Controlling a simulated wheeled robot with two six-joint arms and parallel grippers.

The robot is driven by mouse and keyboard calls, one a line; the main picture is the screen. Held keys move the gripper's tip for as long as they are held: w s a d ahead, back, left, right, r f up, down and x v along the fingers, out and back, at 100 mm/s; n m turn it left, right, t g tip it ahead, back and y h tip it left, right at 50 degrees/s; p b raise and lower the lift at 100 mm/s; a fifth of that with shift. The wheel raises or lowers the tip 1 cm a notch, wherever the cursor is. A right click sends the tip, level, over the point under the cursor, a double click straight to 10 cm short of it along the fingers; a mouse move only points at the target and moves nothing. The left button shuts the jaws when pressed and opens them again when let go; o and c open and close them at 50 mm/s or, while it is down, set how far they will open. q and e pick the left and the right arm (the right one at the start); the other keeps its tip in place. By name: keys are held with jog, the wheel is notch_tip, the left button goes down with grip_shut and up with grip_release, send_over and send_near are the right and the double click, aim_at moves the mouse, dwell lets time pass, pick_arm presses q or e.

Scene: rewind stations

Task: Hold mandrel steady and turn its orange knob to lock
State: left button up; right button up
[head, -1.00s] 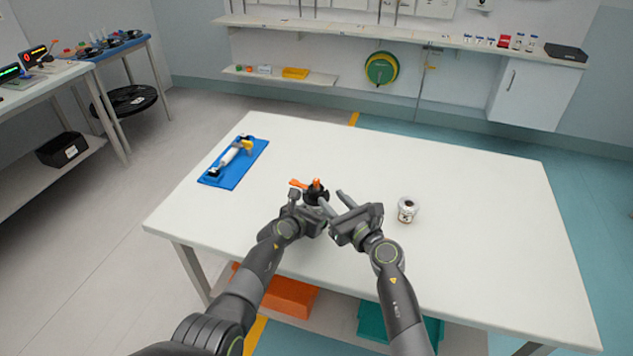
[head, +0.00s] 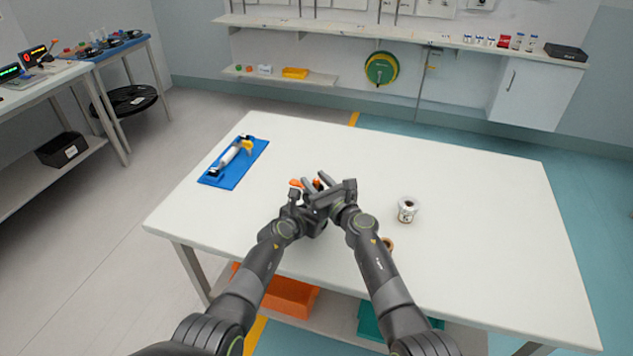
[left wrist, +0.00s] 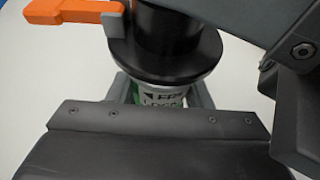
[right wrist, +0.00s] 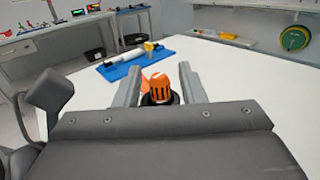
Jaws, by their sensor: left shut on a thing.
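The mandrel shows in the left wrist view as a black body with a wide black flange (left wrist: 165,58) above a pale labelled section. An orange lever (left wrist: 72,11) sticks out to the left. My left gripper (left wrist: 165,98) is shut on the pale section below the flange. In the right wrist view the ribbed orange knob (right wrist: 160,83) stands upright on a black collar. My right gripper (right wrist: 160,88) is open, with one finger on each side of the knob and gaps showing. In the head view the right gripper (head: 317,182) hides most of the mandrel.
A small labelled roll (head: 407,211) stands right of my right arm. A brown ring-like thing (head: 388,243) is partly hidden by that arm. A blue tray (head: 228,181) with a white cylinder and yellow part lies at the table's left. The table's right side is clear.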

jog(key=shift+c, duration=0.4)
grip_shut()
jog(key=shift+y, duration=0.3)
jog(key=shift+w+d+n+g+y, duration=0.1)
jog(key=shift+d+n+g+y, duration=0.05)
jog(key=shift+n+g+y, duration=0.8)
jog(key=shift+f+n+g+y, duration=0.15)
jog(key=shift+n+g+y, duration=1.55)
jog(key=shift+g, duration=0.35)
jog(key=shift+n+g+y, duration=0.35)
jog(key=shift+n+g, duration=0.1)
jog(key=shift+g, duration=0.05)
jog(key=shift+o, duration=0.4)
grip_release()
